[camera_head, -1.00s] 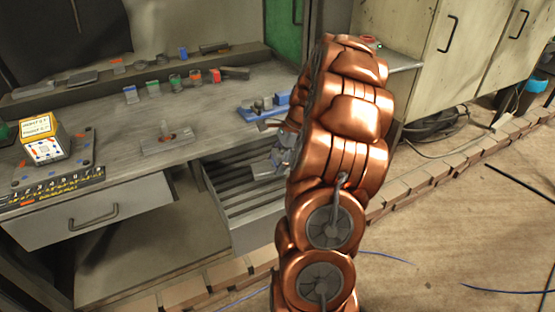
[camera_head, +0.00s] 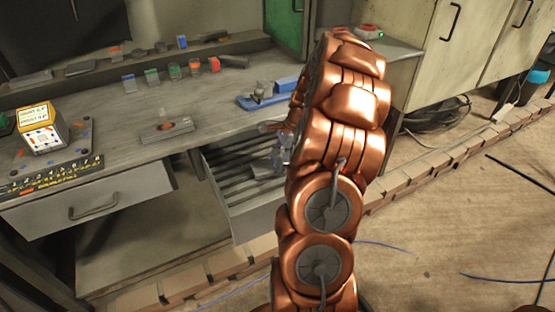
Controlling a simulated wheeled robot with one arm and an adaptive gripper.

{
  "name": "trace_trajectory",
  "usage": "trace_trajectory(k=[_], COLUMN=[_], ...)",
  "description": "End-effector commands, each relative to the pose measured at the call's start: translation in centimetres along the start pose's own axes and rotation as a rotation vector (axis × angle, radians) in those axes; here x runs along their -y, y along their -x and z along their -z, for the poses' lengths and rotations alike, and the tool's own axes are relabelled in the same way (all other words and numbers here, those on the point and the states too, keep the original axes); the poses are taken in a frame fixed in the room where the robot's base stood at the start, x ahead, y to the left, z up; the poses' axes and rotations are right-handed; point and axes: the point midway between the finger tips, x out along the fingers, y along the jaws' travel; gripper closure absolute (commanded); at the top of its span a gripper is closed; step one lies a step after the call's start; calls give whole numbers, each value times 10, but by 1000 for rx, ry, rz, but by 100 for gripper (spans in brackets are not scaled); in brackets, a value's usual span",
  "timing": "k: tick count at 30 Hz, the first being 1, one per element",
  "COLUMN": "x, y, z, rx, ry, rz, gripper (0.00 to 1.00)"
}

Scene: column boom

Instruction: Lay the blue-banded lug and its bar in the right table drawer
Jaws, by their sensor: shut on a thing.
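The right table drawer (camera_head: 243,208) is pulled open below the table edge, with slatted dividers across its inside. My gripper (camera_head: 276,163) is over the right part of this drawer, partly hidden behind my copper arm. It is shut on a small grey piece (camera_head: 262,170) that juts out to the left, low at the drawer opening. I cannot make out a blue band or the bar on this piece. I cannot tell whether it touches the dividers.
A blue tray (camera_head: 262,99) with grey parts lies on the table above the drawer. A small plate fixture (camera_head: 167,129) and several colour-banded blocks (camera_head: 175,71) stand further left. A labelled box (camera_head: 42,132) stands at far left.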

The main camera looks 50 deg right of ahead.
Motion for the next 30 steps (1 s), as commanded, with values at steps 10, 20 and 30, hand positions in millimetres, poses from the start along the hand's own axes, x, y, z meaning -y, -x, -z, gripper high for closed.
trace_trajectory(k=[10, 20, 30], x=[0, 0, 0], y=[0, 0, -1], z=[0, 0, 0], rx=[0, 0, 0], ry=[0, 0, 0], rz=[1, 1, -1], gripper=[98, 22, 13])
